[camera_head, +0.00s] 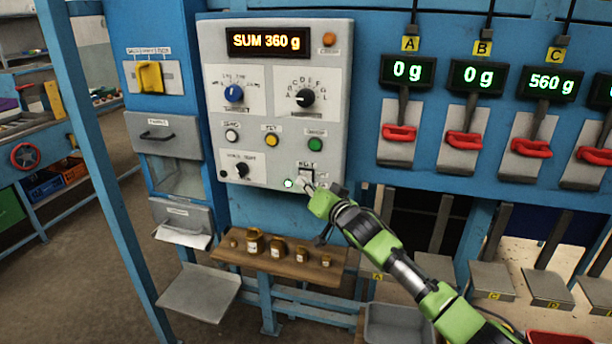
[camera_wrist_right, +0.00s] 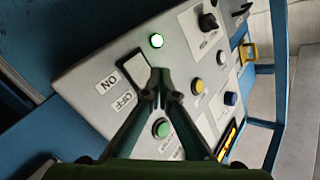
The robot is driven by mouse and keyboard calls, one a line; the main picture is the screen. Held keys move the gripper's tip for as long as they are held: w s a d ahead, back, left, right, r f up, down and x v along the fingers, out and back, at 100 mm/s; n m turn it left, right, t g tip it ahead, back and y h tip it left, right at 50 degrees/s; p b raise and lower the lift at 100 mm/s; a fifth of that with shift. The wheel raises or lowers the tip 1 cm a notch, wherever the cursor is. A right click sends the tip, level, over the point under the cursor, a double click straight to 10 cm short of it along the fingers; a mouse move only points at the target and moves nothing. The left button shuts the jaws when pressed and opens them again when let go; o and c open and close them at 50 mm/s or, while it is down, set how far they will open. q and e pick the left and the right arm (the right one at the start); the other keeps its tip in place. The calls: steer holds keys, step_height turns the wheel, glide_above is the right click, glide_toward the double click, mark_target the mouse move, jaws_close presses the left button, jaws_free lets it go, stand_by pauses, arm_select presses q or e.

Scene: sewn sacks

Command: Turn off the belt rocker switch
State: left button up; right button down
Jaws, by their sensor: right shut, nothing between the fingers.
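The belt rocker switch (camera_head: 307,175) is at the lower right of the grey control panel (camera_head: 214,53). In the right wrist view the switch (camera_wrist_right: 134,66) is a pale rocker in a dark frame, with ON and OFF printed beside it. A small round lamp (camera_head: 289,183) beside it glows green; it also shows in the wrist view (camera_wrist_right: 156,41). My right gripper (camera_head: 308,186) is shut and empty, its tips at the switch. In the wrist view the tips (camera_wrist_right: 161,82) overlap the OFF end; whether they touch is unclear. My left gripper is not in view.
The display (camera_head: 266,41) reads SUM 360 g. A green button (camera_head: 315,145), a yellow button (camera_head: 271,140) and a black knob (camera_head: 241,170) sit close to the switch. A wooden shelf (camera_head: 225,255) with several small weights is below the panel. Red-handled levers (camera_head: 399,133) stand to the right.

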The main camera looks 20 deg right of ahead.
stand_by(0.8)
steer(key=shift+w+d, duration=0.2)
steer(key=shift+w, duration=0.15)
steer(key=shift+w+d+r, duration=0.1)
steer(key=shift+w+d, duration=0.1)
steer(key=shift+w, duration=0.1)
stand_by(0.7)
steer(key=shift+s+a+p, duration=0.45)
steer(key=shift+s+p, duration=0.1)
steer(key=shift+s, duration=0.15)
